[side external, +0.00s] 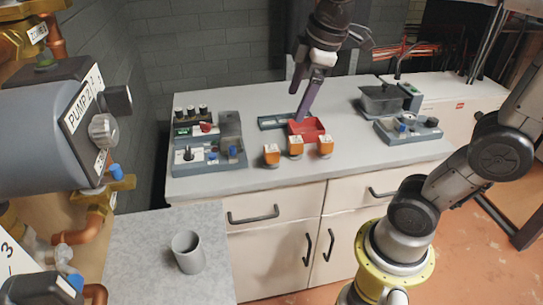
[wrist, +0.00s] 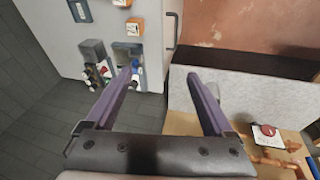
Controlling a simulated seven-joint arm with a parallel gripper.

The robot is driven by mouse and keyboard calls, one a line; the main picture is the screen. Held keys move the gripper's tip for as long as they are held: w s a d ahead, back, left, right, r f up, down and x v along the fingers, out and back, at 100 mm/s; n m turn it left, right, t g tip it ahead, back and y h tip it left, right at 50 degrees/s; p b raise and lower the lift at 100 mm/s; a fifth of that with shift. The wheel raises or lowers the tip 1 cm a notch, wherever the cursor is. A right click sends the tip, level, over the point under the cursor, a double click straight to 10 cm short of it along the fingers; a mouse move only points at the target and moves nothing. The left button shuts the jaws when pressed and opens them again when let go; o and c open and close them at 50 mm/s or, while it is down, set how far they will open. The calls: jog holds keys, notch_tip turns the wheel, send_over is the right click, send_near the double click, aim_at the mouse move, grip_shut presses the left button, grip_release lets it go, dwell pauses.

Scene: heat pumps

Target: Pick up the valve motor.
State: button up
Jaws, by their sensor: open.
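My gripper (side external: 295,106) points down above the back of the counter, near the red bin, and looks apart from the blocks. In the wrist view my gripper (wrist: 159,80) has its two purple fingers wide apart with nothing between them.
A red bin (side external: 312,133) and flat grey tray (side external: 270,124) sit behind the blocks. Control panels (side external: 207,155) stand at left, a grey device (side external: 410,131) at right. A grey cup (side external: 187,250) stands on the nearer bench beside the pump (side external: 45,135). Counter between blocks and panels is clear.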

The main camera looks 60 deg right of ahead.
jog(key=w+d+f+n+g, duration=0.1)
jog(key=w+d+f+g, duration=0.15)
jog(key=w, duration=0.35)
jog(key=g, duration=0.1)
send_over(271, 148)
jog(key=shift+m, duration=0.3)
notch_tip(271, 148, down, 15)
jog(key=shift+s+d+r, duration=0.1)
jog(key=shift+s+r, duration=0.05)
jog(key=shift+f, duration=3)
grip_shut()
